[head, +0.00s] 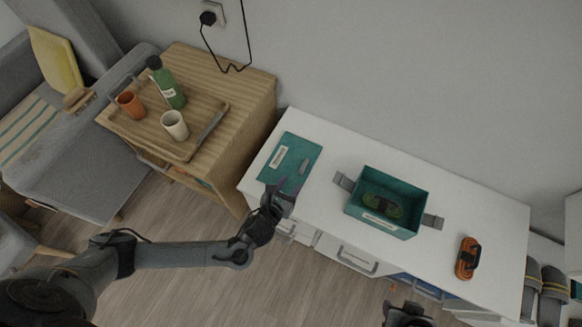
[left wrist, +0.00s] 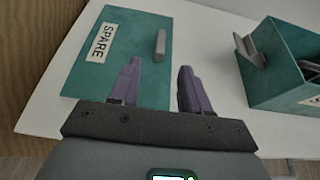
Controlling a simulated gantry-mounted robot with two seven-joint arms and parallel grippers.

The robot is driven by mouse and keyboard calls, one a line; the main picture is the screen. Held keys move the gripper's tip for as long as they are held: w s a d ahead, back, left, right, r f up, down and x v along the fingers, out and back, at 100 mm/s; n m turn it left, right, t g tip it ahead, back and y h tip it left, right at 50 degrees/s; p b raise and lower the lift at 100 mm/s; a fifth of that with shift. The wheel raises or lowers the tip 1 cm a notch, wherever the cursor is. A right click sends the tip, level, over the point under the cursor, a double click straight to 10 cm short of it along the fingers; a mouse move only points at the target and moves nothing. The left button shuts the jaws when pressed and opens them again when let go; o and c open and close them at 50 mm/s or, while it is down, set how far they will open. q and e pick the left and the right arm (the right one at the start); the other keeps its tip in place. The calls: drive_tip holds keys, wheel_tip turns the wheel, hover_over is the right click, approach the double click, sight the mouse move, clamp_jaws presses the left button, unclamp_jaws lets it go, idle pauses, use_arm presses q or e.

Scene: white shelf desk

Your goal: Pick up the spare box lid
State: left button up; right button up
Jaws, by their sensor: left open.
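The spare box lid (head: 286,165) is a flat teal panel lying at the left end of the white desk in the head view. In the left wrist view the lid (left wrist: 118,62) shows a white label reading SPARE and a grey handle (left wrist: 160,42). My left gripper (head: 279,186) is open and empty at the lid's front edge, its purple fingers pointing toward the handle side; the wrist view shows the fingers (left wrist: 158,78) apart. My right gripper (head: 408,315) is partly seen at the bottom edge of the head view, its fingers unclear.
A teal open box (head: 358,217) with grey side clasps stands right of the lid, holding dark and green items. An orange cable bundle (head: 467,258) lies farther right. A wooden cabinet (head: 244,99) with a tray stands to the left. Bare desk separates lid and box.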

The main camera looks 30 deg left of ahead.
sight(303, 168)
use_arm(q)
drive_tip(key=b+x, duration=0.2)
drive_tip(key=x, duration=0.3)
drive_tip(key=shift+w+f+b, duration=0.1)
drive_tip(key=shift+w+b, duration=0.15)
drive_tip(key=shift+b, duration=0.15)
drive_tip(key=shift+w+f+b, duration=0.3)
drive_tip(key=shift+b, duration=0.25)
drive_tip(key=b+x, duration=0.3)
drive_tip(key=shift+w+d+f, duration=0.15)
drive_tip(key=shift+w, duration=0.5)
drive_tip(key=shift+c, duration=0.5)
clamp_jaws()
